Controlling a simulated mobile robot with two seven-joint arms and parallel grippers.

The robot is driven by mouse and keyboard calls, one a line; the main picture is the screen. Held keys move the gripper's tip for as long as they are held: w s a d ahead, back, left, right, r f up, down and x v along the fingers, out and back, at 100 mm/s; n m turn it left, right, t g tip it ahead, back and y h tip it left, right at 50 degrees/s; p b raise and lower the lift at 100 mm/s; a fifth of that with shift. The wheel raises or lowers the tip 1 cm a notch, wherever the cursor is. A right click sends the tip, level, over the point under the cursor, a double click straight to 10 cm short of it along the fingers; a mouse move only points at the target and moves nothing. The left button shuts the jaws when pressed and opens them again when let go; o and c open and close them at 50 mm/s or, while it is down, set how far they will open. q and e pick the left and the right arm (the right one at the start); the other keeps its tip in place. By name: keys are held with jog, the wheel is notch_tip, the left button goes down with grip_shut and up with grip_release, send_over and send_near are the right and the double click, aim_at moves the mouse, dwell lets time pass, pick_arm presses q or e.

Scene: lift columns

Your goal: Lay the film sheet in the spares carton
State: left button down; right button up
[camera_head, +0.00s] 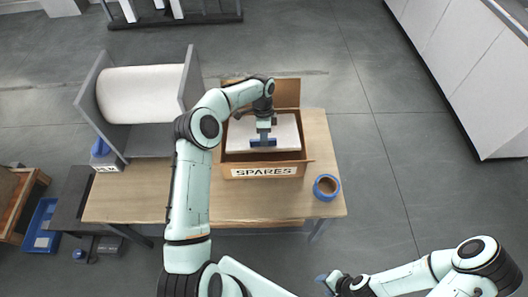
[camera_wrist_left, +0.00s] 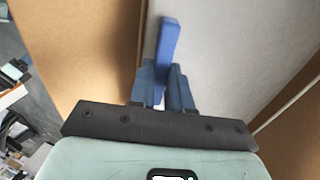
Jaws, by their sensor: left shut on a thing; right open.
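The open brown spares carton (camera_head: 302,156), labelled SPARES, stands on the wooden table with its back flap up. A pale white film sheet (camera_head: 286,128) lies flat within the carton's opening; it also fills much of the left wrist view (camera_wrist_left: 235,45). I cannot tell how deep it sits. My left gripper (camera_head: 263,135) is over the sheet, pointing down, with its fingers shut on a blue bar (camera_wrist_left: 168,42) at the sheet. The gripper hides part of the sheet. My right gripper (camera_head: 324,279) is open and empty at the bottom, off the table's front edge.
A large white roll (camera_head: 140,93) sits in a grey stand at the table's back left, with a small blue-topped box (camera_head: 104,156) before it. A blue-rimmed tape roll (camera_head: 327,187) lies at the right corner. The tabletop (camera_head: 140,197) left of the carton is clear.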

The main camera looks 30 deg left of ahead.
pick_arm(q)
notch_tip(320, 180, down, 6)
jog(key=shift+w+f, duration=0.1)
jog(key=shift+w, duration=0.05)
jog(key=shift+w+a+x, duration=0.1)
jog(key=shift+w+x, duration=0.05)
jog(key=shift+x, duration=0.55)
jog(key=shift+w+a+x, duration=0.1)
jog(key=shift+x, duration=0.65)
jog(key=shift+w+a+x, duration=0.1)
jog(key=shift+w+x, duration=0.05)
jog(key=shift+x, duration=0.55)
pick_arm(e)
jog(key=shift+w+r, duration=0.1)
jog(key=shift+w, duration=0.15)
pick_arm(q)
jog(key=shift+f, duration=0.2)
pick_arm(e)
jog(key=shift+r, duration=0.1)
pick_arm(q)
jog(key=c, duration=1.1)
grip_release()
jog(key=shift+f, duration=0.1)
jog(key=shift+o, duration=0.2)
pick_arm(e)
jog(key=shift+w, duration=0.1)
